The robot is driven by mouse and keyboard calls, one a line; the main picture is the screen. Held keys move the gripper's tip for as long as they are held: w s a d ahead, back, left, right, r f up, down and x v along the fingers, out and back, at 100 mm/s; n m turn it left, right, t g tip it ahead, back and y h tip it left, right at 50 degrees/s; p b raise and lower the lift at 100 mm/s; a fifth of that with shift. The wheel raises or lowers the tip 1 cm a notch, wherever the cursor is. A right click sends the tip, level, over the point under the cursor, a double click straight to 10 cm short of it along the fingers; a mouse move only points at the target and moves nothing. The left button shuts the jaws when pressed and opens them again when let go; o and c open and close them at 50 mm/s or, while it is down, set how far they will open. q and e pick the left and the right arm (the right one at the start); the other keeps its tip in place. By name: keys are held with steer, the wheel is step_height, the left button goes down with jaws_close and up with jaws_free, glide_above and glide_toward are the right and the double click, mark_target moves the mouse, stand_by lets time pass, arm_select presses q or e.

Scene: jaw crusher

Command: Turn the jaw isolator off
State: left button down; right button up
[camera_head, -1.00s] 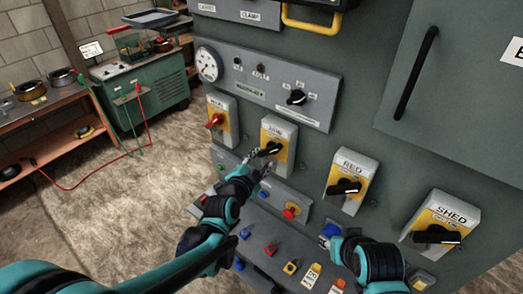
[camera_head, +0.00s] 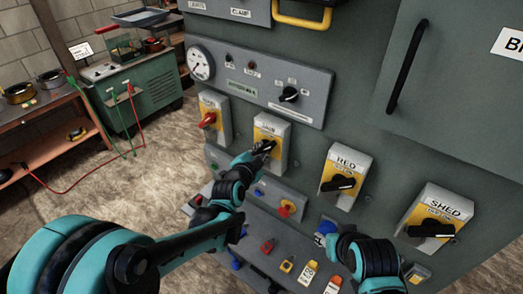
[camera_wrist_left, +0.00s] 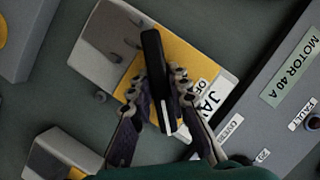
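The jaw isolator (camera_head: 272,128) is a white and yellow box on the grey-green cabinet, labelled JAW, with a black rotary handle. It also shows in the wrist view (camera_wrist_left: 100,50), where the black handle (camera_wrist_left: 152,62) lies between my fingers. My left gripper (camera_head: 262,153) is at this handle, and its fingers (camera_wrist_left: 160,88) sit close against both sides of it. In the head view the fingers partly hide the handle and the box's lower part. My right arm is low in the head view, by the sloping console; its fingers are not clear.
An isolator with a red handle (camera_head: 208,120) is left of the jaw isolator. The RED (camera_head: 343,177) and SHED (camera_head: 435,220) isolators are right. A panel with a gauge and black selector (camera_head: 289,94) is above. Buttons line the console below. A green machine (camera_head: 150,95) stands left.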

stand_by(0.3)
arm_select(q)
steer(key=n+g+h, duration=0.1)
steer(key=n, duration=0.2)
steer(key=shift+g, duration=0.3)
steer(key=n+g+h+b, duration=0.1)
steer(key=n, duration=0.2)
steer(key=shift+f+g+h, duration=0.1)
steer(key=shift+g+h, duration=0.2)
steer(key=shift+h, duration=0.1)
steer(key=n+g+h+b, duration=0.1)
steer(key=n+h, duration=0.1)
steer(key=n, duration=0.1)
steer(key=shift+b, duration=0.35)
steer(key=shift+n+g+h+b, duration=0.3)
steer(key=shift+n+h+b, duration=0.7)
steer(key=shift+n, duration=0.6)
steer(key=c, duration=1.4)
jaws_free()
steer(key=shift+c, duration=0.2)
